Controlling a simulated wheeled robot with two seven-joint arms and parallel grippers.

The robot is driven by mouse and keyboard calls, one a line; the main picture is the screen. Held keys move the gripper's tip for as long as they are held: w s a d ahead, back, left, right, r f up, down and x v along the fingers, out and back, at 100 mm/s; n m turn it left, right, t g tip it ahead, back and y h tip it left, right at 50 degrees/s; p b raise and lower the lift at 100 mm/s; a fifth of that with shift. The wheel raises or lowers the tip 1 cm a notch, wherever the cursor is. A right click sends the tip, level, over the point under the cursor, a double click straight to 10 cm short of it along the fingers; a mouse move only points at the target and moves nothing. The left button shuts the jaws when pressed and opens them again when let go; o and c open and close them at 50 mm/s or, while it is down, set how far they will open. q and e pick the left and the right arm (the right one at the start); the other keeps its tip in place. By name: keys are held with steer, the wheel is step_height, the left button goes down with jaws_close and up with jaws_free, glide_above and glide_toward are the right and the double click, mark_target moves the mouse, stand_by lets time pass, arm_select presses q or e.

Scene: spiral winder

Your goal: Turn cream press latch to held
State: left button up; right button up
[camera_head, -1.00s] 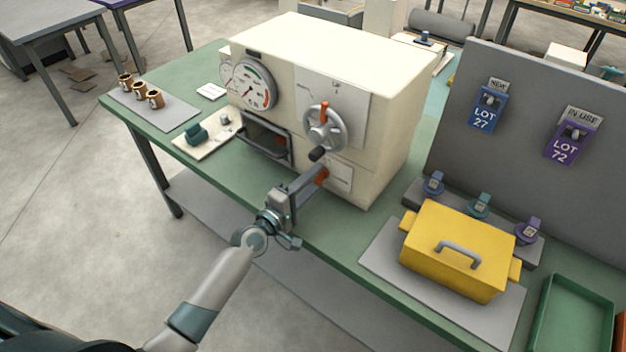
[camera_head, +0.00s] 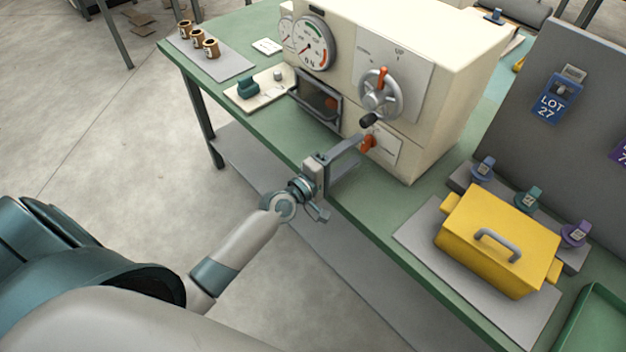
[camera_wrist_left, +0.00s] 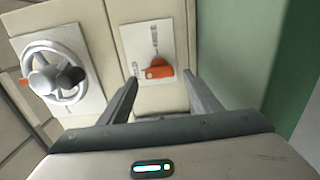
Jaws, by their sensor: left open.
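The cream press (camera_head: 445,60) stands on the green bench. Its orange latch (camera_head: 368,142) sits low on the front, below the grey handwheel, on a white label plate (camera_head: 386,152). In the left wrist view the latch (camera_wrist_left: 158,70) points sideways across its plate, beneath small markings that I cannot read. My left gripper (camera_head: 362,146) is in front of the latch. In the left wrist view its two open fingers (camera_wrist_left: 160,88) lie on either side of the latch's lower area, with nothing between them gripped. Whether a finger touches the latch is unclear. My right gripper is not in view.
The handwheel (camera_head: 378,95) with its dark knob (camera_head: 368,121) is just above the latch. An open dark chamber (camera_head: 318,104) lies to the left. A yellow lidded box (camera_head: 497,240) sits on a grey mat at right. The floor in front of the bench is clear.

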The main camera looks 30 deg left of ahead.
arm_select(q)
steer(key=b+v, duration=0.3)
steer(key=v, duration=1.1)
steer(key=shift+s, duration=0.15)
steer(key=shift+a+f, duration=0.1)
steer(key=s+a+f+m+g+y, duration=0.1)
steer(key=s+f+m+g, duration=0.15)
steer(key=f, duration=0.95)
steer(key=s+a+f+m+g+y, duration=0.2)
steer(key=s+f, duration=0.1)
steer(key=f, duration=1)
steer(key=s+a+f+m+g+y, duration=0.1)
steer(key=s+f+m+g, duration=0.15)
steer(key=f, duration=0.95)
steer(key=s+d+f+m+g, duration=0.1)
steer(key=s+f+m+g, duration=0.2)
steer(key=s+f, duration=0.5)
steer(key=s+d+f+m+g+y, duration=0.1)
steer(key=s+f+m+g, duration=0.2)
steer(key=s+f, duration=0.5)
steer(key=s+d+f+m+g+y, duration=0.1)
steer(key=s+f+m+g, duration=0.2)
steer(key=s+f, duration=0.5)
steer(key=s, duration=1.2)
steer(key=shift+d+m, duration=0.3)
steer(key=shift+m, duration=0.1)
